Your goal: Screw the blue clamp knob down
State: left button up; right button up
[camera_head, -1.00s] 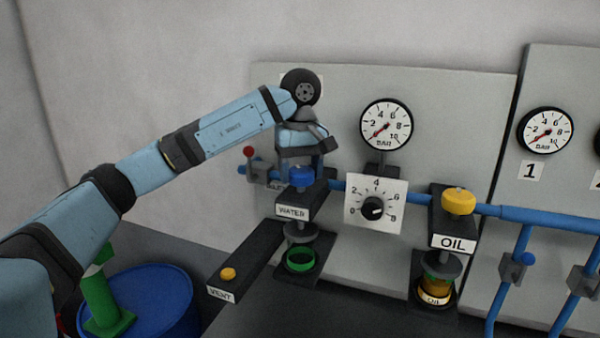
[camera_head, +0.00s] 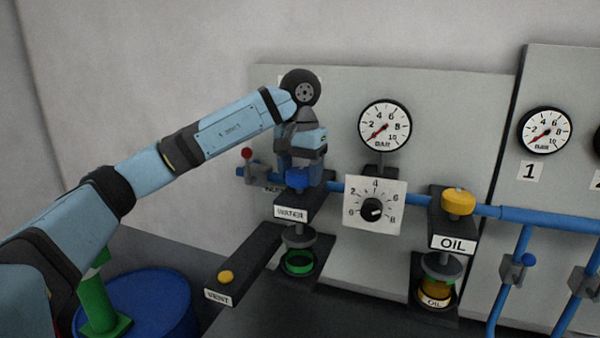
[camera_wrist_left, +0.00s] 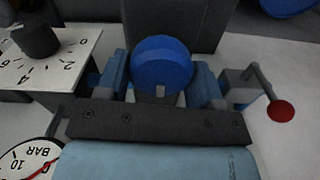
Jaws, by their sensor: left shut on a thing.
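The blue clamp knob (camera_head: 297,179) sits on top of the dark WATER bracket (camera_head: 290,213) in the head view. My left gripper (camera_head: 300,178) comes down on it from above, with its fingers around the knob. In the left wrist view the round blue knob (camera_wrist_left: 162,65) sits between the two blue fingers (camera_wrist_left: 160,82), one on each side, and the gripper is shut on it. Below the bracket is a grey clamp disc (camera_head: 298,241), above a green ring (camera_head: 298,262) in a dark holder. My right gripper is not in view.
A yellow knob (camera_head: 458,201) tops the OIL bracket (camera_head: 453,242) to the right. A dial plate (camera_head: 375,205) and a blue pipe (camera_head: 415,200) lie between. A red-tipped lever (camera_head: 247,153) is close to my gripper's left.

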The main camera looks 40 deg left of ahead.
aim_at(301, 170)
pick_arm(q)
jog(key=shift+m, duration=0.3)
jog(key=o, duration=0.9)
jog(key=shift+r, duration=0.15)
notch_tip(301, 170, up, 14)
jog(key=p, duration=0.2)
jog(key=shift+f+p, duration=0.2)
jog(key=shift+p, duration=0.15)
